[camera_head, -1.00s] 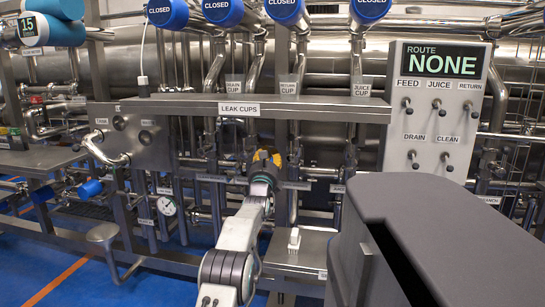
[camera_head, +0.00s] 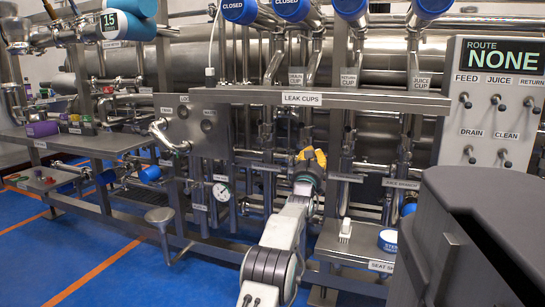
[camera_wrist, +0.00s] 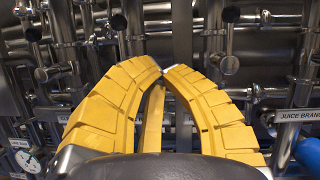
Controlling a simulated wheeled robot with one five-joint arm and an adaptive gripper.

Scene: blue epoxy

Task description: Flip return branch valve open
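My gripper (camera_head: 312,157) has yellow fingers and is in front of the pipe rack, below the "LEAK CUPS" shelf. Dark-knobbed valve handles stand on the pipes beyond, one right of the tips (camera_wrist: 230,65) and one to the left (camera_wrist: 42,75). They look apart from the fingers. I cannot read a return branch label, so I cannot tell which handle is that valve. A "JUICE BRANCH" label (camera_wrist: 300,115) is at the right. My fingers hide the pipes behind them.
The leak cups shelf (camera_head: 240,95) runs above my gripper. A switch panel (camera_head: 490,110) reading "ROUTE NONE" is at the right. A small steel table (camera_head: 350,255) stands right of my arm.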

